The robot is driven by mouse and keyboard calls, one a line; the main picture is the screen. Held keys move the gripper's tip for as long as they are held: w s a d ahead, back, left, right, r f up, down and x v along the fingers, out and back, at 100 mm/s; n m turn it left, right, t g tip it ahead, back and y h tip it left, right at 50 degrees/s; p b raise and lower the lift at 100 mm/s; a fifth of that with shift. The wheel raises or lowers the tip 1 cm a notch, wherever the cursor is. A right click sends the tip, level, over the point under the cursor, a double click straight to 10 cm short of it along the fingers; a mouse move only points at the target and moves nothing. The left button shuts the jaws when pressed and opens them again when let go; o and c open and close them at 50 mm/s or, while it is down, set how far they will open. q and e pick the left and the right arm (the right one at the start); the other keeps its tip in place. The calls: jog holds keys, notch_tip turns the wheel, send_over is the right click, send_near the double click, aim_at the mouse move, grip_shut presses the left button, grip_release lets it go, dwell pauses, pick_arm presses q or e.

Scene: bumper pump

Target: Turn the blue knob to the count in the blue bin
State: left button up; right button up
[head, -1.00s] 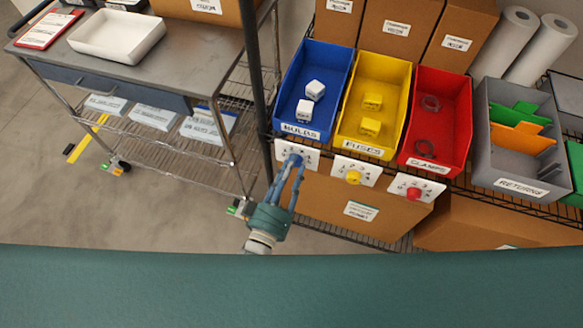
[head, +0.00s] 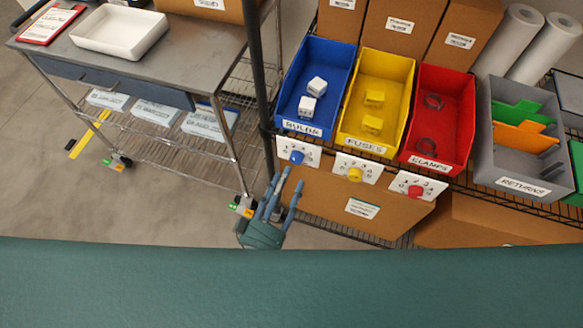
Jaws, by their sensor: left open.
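The blue knob (head: 297,157) sits on a white dial plate (head: 284,146) below the bin. The numbers on the plate are too small to read surely. My left gripper (head: 286,181) is open and empty, just below and left of the knob and apart from it. My right gripper is not in view.
A yellow bin (head: 387,63) with a yellow knob (head: 355,174) and a red bin (head: 455,82) with a red knob (head: 415,191) stand to the right. A grey returns bin (head: 495,177) is farther right. A dark post (head: 257,70) rises left of the blue bin, beside a metal cart (head: 175,62).

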pick_arm(q)
jog(key=v, duration=0.6)
jog(key=shift+s+a, duration=0.2)
jog(key=shift+s, duration=0.2)
jog(key=s+a+f+m+g+y, duration=0.1)
jog(key=s+a+f+g, duration=0.2)
jog(key=f, duration=0.6)
jog(key=s+a+f+m+g+y, duration=0.1)
jog(key=s+a+f+g, duration=0.1)
jog(key=f, duration=0.7)
jog(key=s+a+f+m+g+y, duration=0.1)
jog(key=s+a+f+g, duration=0.2)
jog(key=f, duration=0.6)
jog(key=s+a+f+m+g+y, duration=0.1)
jog(key=s+a+f+g, duration=0.3)
jog(key=s+f, duration=0.3)
jog(key=s+a+f+m+g+y, duration=0.1)
jog(key=s+a+f+g+y, duration=0.1)
jog(key=s+a+f+g, duration=0.2)
jog(key=s+a+f, duration=0.3)
jog(key=s, duration=0.5)
jog(key=shift+s, duration=0.3)
